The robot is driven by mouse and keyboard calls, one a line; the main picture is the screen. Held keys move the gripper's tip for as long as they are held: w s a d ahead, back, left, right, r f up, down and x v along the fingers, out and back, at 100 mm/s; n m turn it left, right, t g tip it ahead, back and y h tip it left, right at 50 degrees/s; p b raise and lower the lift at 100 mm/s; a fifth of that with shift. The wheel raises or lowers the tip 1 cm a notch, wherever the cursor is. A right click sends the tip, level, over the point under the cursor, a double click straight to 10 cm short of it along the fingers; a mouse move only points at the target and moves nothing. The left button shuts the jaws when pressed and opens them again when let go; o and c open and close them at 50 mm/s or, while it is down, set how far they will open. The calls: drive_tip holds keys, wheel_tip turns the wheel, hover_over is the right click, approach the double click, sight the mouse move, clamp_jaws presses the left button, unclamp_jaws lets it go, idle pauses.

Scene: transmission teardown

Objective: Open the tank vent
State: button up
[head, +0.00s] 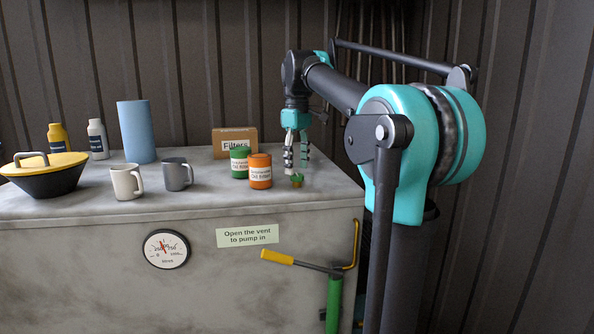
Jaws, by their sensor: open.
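A small green knob on a brass-coloured base (297,180) stands on the tank top (215,205) near its front right edge; it looks like the vent. Whether it is open or shut cannot be told. My gripper (296,164) points down with its fingers apart and empty, just above and behind the knob in the picture. I cannot tell whether a finger touches it. A label (247,235) on the tank front reads "Open the vent to pump in". A round gauge (166,249) is mounted left of the label.
An orange can (260,172) and a green can (239,162) stand close left of my gripper, with a Filters box (234,138) behind. Mugs (127,181), a blue cylinder (136,132), bottles and a yellow-lidded bowl (45,175) stand farther left. A yellow-handled green pump (333,295) is below right.

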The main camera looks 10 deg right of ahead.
sight(297, 175)
wheel_tip(297, 175, up, 10)
drive_tip(key=shift+f, duration=0.15)
drive_tip(key=shift+s, duration=0.1)
idle(0.4)
